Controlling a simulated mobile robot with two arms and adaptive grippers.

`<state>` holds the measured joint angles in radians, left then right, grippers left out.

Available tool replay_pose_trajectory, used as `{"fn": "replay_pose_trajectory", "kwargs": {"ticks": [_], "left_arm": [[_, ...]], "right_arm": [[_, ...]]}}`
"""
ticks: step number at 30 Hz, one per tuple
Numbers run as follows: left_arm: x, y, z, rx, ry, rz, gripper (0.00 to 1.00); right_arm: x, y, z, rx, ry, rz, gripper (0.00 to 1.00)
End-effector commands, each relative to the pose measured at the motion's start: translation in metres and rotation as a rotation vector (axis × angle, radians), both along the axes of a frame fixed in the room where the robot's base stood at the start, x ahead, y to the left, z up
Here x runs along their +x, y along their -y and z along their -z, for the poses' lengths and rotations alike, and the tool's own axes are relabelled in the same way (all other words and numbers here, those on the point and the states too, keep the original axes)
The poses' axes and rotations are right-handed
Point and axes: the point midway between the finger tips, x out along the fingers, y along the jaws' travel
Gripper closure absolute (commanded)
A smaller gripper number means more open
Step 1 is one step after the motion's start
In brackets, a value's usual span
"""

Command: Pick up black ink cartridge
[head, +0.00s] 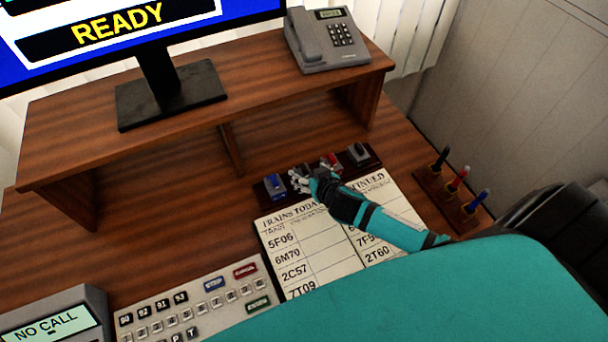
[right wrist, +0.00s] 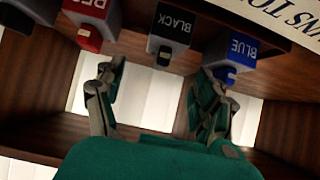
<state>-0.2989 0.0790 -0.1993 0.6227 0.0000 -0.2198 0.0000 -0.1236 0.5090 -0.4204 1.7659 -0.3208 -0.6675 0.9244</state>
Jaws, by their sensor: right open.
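The black ink cartridge (right wrist: 172,27) shows in the right wrist view, marked BLACK, between a red cartridge (right wrist: 94,22) and a blue cartridge (right wrist: 236,50). In the head view, my right gripper (head: 303,182) is at the cartridge rack, between the blue cartridge (head: 275,186) and the red one (head: 331,162), and largely hides the black one. In the right wrist view my right gripper (right wrist: 160,70) is open, its fingers spread to either side of the black cartridge's front end. I cannot tell whether they touch it. My left gripper is not in view.
The dark wooden rack (head: 263,197) holds a further dark cartridge (head: 358,152) at its right end. A raised shelf (head: 255,85) with a monitor and a phone (head: 327,42) stands behind. The train book (head: 318,250), keypad (head: 195,300) and pen holder (head: 440,190) lie nearby.

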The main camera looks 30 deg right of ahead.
Motion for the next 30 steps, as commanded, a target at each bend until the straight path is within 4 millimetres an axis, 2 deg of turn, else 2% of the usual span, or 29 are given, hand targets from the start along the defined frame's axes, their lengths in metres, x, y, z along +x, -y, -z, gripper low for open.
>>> {"fn": "replay_pose_trajectory", "kwargs": {"ticks": [5,9,18,30], "left_arm": [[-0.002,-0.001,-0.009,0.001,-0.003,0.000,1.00],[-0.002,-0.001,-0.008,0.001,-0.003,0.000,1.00],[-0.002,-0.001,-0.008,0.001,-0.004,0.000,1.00],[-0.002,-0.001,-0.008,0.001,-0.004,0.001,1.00]], "right_arm": [[0.022,0.001,0.011,-0.003,0.002,-0.001,0.29],[0.035,0.001,0.022,-0.001,0.001,-0.001,0.29],[0.038,0.002,0.026,0.000,0.000,0.000,0.29],[0.037,0.002,0.025,-0.001,0.000,-0.001,0.81]]}}
